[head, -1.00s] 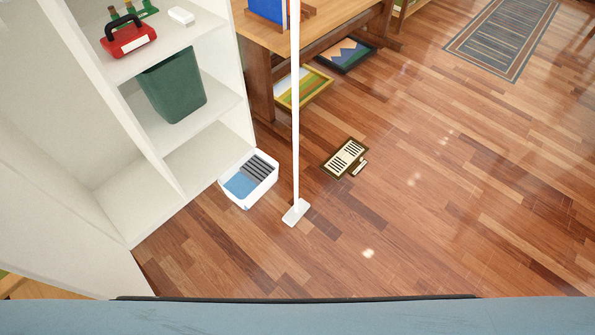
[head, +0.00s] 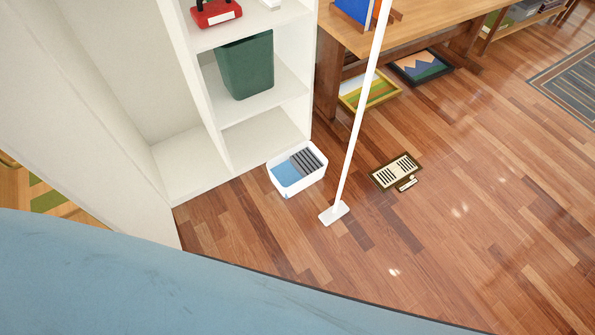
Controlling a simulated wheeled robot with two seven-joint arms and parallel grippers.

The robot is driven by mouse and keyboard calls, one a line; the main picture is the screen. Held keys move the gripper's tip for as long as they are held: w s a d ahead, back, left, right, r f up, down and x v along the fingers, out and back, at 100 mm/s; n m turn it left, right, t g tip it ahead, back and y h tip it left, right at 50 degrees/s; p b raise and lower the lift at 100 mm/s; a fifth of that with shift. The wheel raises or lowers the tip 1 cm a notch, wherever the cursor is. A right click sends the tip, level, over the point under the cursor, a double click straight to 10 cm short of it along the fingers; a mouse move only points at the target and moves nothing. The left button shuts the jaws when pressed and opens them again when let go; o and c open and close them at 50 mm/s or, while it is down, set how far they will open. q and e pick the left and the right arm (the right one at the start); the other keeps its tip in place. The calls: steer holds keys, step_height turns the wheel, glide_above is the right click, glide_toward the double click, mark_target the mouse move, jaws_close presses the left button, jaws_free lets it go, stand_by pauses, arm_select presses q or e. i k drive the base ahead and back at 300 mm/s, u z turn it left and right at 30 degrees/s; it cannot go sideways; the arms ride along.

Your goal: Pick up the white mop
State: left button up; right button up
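The white mop (head: 359,123) stands on the wooden floor with its long thin handle running up out of the top of the head view. Its flat white head (head: 334,213) rests on the floor, to the right of and a little nearer than a white mop bucket. The handle looks tilted to the right in the picture. Nothing is seen holding it, but its upper end is out of view. Neither of my grippers is in view.
The bucket (head: 283,181) holds blue water. A white shelf unit (head: 179,165) with a green bin (head: 247,68) stands left. A wooden table (head: 425,27) stands behind, with framed pictures (head: 420,66) beneath. A floor sign or vent (head: 397,171) lies right. Open floor (head: 470,240) extends right.

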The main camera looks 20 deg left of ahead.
mark_target(332, 214)
steer(key=z, duration=1.6)
steer(key=i, duration=1.8)
steer(key=u, duration=2.65)
